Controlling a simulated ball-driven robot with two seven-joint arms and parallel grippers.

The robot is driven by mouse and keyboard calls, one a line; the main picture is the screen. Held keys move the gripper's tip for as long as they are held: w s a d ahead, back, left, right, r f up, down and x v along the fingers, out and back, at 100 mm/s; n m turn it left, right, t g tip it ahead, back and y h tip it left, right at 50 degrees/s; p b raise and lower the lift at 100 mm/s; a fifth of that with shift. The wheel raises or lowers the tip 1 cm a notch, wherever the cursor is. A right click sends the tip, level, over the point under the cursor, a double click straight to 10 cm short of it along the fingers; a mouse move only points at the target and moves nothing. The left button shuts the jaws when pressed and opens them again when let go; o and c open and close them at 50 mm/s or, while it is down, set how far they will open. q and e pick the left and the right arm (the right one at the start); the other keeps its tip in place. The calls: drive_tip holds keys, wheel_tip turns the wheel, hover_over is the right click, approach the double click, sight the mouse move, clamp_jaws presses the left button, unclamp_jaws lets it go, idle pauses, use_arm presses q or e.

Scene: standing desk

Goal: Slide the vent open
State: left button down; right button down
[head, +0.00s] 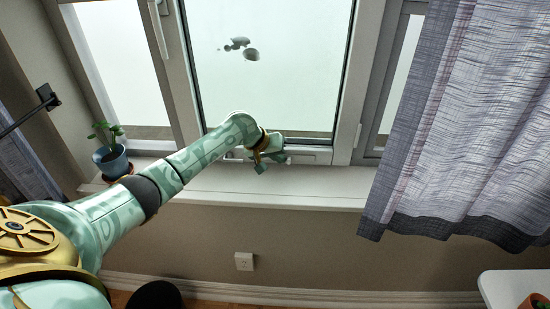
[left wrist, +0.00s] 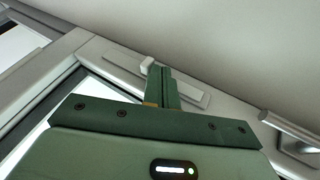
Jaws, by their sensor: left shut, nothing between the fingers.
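The vent (head: 308,158) is a slim pale strip along the bottom frame of the middle window. In the left wrist view the vent (left wrist: 194,97) runs diagonally on the pale frame, with a small light knob (left wrist: 147,64) standing up from it. My left gripper (head: 265,165) is at the vent in the head view and hides part of it. In the left wrist view its green fingers (left wrist: 160,74) are shut and empty, with their tips right beside the knob. I cannot tell whether they touch it. My right gripper is in neither view.
A potted plant (head: 111,158) stands at the left end of the windowsill (head: 230,185). A grey curtain (head: 450,120) hangs at the right. A window handle (head: 357,135) is on the frame right of the vent. The sill between plant and curtain looks otherwise clear.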

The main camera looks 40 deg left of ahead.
use_arm(q)
drive_tip(key=shift+d, duration=0.1)
drive_tip(key=w+d, duration=0.1)
drive_tip(key=w+d+p, duration=0.1)
drive_tip(key=d, duration=0.1)
drive_tip(key=w+d+p, duration=0.1)
drive_tip(key=d, duration=0.1)
drive_tip(key=shift+w+d+r, duration=0.15)
drive_tip(key=shift+w+d, duration=0.1)
drive_tip(key=shift+d, duration=0.25)
